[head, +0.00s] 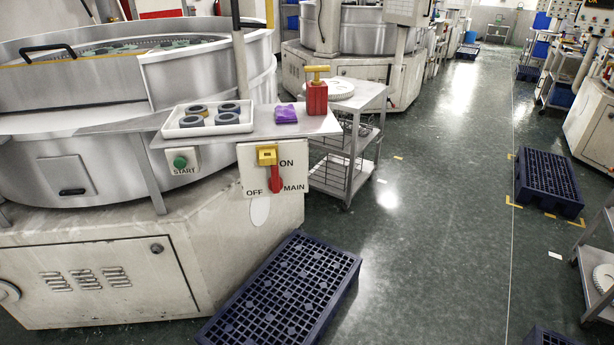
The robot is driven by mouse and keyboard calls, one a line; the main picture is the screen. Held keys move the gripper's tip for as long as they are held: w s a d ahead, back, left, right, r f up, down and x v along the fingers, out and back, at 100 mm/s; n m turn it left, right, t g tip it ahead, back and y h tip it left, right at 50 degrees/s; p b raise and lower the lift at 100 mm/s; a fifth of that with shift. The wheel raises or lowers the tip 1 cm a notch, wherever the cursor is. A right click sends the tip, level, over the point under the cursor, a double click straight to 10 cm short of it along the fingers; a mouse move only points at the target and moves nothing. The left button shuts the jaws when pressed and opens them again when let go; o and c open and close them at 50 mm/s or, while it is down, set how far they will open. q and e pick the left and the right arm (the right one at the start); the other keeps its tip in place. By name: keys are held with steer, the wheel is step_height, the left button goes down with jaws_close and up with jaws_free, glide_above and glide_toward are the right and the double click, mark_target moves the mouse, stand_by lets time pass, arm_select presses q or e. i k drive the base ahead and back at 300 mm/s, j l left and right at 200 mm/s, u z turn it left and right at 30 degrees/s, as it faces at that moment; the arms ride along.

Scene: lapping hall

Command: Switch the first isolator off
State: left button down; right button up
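The isolator marked MAIN is a pale panel (258,181) on the front of the lapping machine, below the ledge's right part. It carries a yellow block (267,155) at the top and a red handle (275,180) hanging down from it. ON is printed to the upper right, OFF to the lower left and MAIN to the lower right. I cannot tell for sure which mark the handle is set to. Neither of my grippers is in view, and nothing covers the panel.
A green START button (180,161) sits left of the panel. A dark blue pallet (283,290) lies in front on the floor. The aisle (430,230) is clear.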

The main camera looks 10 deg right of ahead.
mark_target(275, 183)
steer(key=l, duration=1.3)
